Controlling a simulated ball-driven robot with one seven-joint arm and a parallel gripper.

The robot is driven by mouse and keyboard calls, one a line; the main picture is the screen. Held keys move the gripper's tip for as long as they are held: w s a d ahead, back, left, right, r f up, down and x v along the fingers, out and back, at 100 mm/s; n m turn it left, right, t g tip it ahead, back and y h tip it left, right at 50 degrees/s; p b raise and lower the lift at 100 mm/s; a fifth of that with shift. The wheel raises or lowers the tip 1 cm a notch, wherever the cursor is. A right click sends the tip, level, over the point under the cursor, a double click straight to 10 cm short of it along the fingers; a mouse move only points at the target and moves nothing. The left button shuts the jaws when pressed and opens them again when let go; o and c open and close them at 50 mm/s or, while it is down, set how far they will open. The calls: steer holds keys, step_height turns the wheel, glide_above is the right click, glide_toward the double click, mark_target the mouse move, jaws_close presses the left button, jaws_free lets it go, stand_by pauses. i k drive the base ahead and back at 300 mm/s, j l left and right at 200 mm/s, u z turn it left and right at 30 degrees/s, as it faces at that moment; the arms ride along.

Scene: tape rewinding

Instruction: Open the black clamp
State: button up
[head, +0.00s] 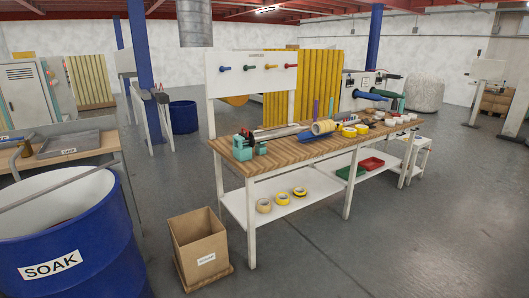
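No black clamp can be made out for certain in the head view. A small dark bar (393,76) sticks out from the white machine panel (352,80) at the right, above a blue roller (370,96) and a green one; I cannot tell whether it is a clamp, or open or shut. A teal vise-like tool (243,148) sits on the near left end of the wooden-topped bench (290,150). My gripper is not in view.
A blue SOAK drum (75,245) stands at the near left, with an open cardboard box (200,248) right of it. Tape rolls and tools cover much of the bench top. Red and green trays (371,164) sit on its lower shelf. Grey floor in front of the bench is clear.

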mark_target(247, 137)
steer(key=i+u, duration=0.25)
steer(key=i, duration=1.95)
